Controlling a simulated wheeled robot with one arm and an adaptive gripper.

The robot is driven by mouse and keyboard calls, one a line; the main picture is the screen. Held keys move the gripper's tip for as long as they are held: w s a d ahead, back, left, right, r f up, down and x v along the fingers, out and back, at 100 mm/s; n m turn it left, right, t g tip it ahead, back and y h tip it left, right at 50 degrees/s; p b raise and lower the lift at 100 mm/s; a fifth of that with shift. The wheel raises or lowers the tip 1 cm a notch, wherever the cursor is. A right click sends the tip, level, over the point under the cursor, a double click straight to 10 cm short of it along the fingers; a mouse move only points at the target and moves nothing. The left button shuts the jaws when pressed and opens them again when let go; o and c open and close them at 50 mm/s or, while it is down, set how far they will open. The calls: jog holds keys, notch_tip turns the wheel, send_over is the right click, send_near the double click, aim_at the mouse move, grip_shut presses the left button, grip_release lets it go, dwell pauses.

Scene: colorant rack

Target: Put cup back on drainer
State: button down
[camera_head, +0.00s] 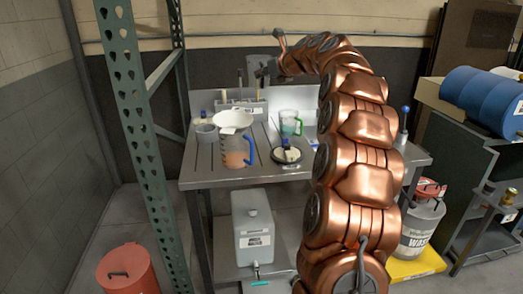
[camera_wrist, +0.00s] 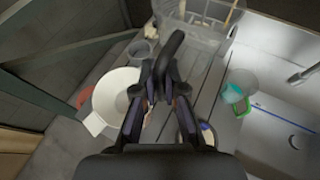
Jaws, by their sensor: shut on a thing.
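My gripper (camera_wrist: 165,75) is shut on a dark curved handle-like piece (camera_wrist: 176,45). A clear vessel (camera_wrist: 205,28) lies just beyond it in the wrist view; I cannot tell if the two are joined. In the head view my gripper (camera_head: 262,70) is above the back of the grooved steel drainer (camera_head: 203,170). On the drainer stand a clear cup with a blue handle (camera_head: 238,158) and pinkish contents, and a clear cup with a green handle (camera_head: 290,124). The green-handled cup also shows at right in the wrist view (camera_wrist: 236,95). The blue-handled cup is mostly hidden there.
A white bowl (camera_head: 233,118), a grey cup (camera_head: 206,132), a round dark-rimmed dish (camera_head: 287,155) and a labelled rack (camera_head: 242,106) crowd the drainer. A green upright post (camera_head: 135,110) stands at left. The drainer's front left is bare.

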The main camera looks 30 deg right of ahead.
notch_tip(320, 180, down, 26)
jog(key=b, duration=0.4)
dwell(0.4)
jog(key=c, duration=1.2)
grip_release()
jog(key=shift+c, duration=0.2)
jog(key=shift+s+r, duration=0.15)
jog(key=shift+s, duration=0.05)
jog(key=v, duration=1.1)
jog(key=shift+s, duration=0.25)
jog(key=shift+r, duration=0.1)
